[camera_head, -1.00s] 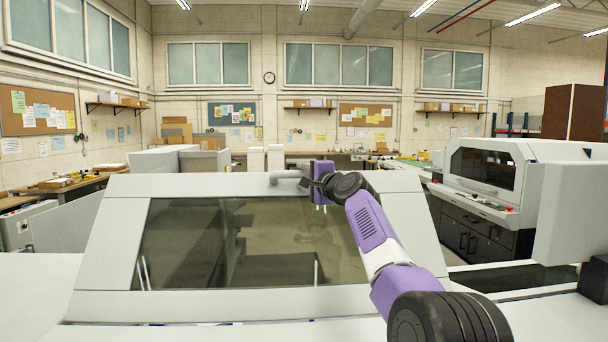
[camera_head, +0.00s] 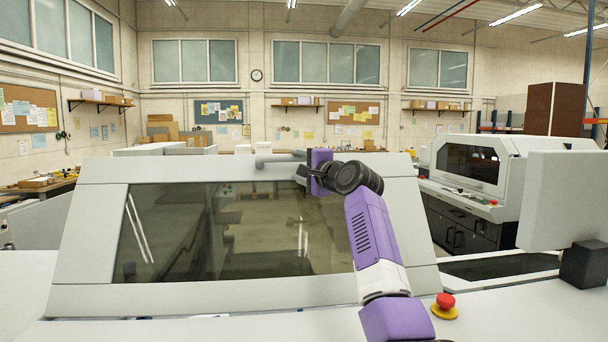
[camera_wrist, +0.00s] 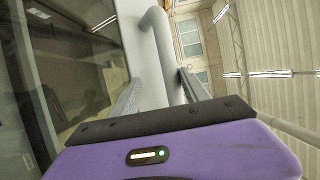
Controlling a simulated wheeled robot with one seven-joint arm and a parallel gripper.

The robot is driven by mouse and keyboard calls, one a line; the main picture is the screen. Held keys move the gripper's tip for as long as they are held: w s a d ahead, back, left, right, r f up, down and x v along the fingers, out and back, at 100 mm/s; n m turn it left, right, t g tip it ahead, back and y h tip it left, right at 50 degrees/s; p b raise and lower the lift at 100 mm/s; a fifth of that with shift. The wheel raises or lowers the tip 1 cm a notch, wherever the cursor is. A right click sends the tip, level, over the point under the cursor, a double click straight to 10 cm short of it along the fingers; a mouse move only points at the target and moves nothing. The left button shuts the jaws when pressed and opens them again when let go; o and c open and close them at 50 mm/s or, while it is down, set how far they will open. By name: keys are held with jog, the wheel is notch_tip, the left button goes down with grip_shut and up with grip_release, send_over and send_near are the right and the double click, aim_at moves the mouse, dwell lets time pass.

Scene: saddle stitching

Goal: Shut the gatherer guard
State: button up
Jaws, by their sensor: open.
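The gatherer guard (camera_head: 100,215) is a pale grey frame around a dark see-through window (camera_head: 225,235). It slopes across the middle of the head view. Its grey bar handle (camera_head: 278,158) is on the top edge. My gripper (camera_wrist: 160,80) is at the handle's right end, with its fingers open. In the wrist view the handle bar (camera_wrist: 163,45) runs between the two fingers. I cannot tell whether they touch it. The fingers are small and partly hidden by the wrist in the head view. The guard's lower edge is above the pale machine top.
A red stop button (camera_head: 445,301) on a yellow base is on the machine top, right of my arm. A grey box panel (camera_head: 565,200) stands at the right. Another machine with a dark window (camera_head: 468,165) is behind. The room behind the guard is partly hidden.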

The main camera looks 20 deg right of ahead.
jog(key=shift+s+d+f+b, duration=0.2)
jog(key=shift+s+f, duration=0.25)
jog(key=shift+s, duration=0.15)
jog(key=shift+s+d+f+b, duration=0.1)
jog(key=shift+s+d+f, duration=0.05)
jog(key=shift+s+f, duration=0.35)
jog(key=s+r+p, duration=0.1)
jog(key=s+r, duration=0.3)
jog(key=s, duration=0.4)
jog(key=shift+s+d+r, duration=0.3)
jog(key=shift+d, duration=0.05)
jog(key=shift+p, duration=0.45)
dwell(0.5)
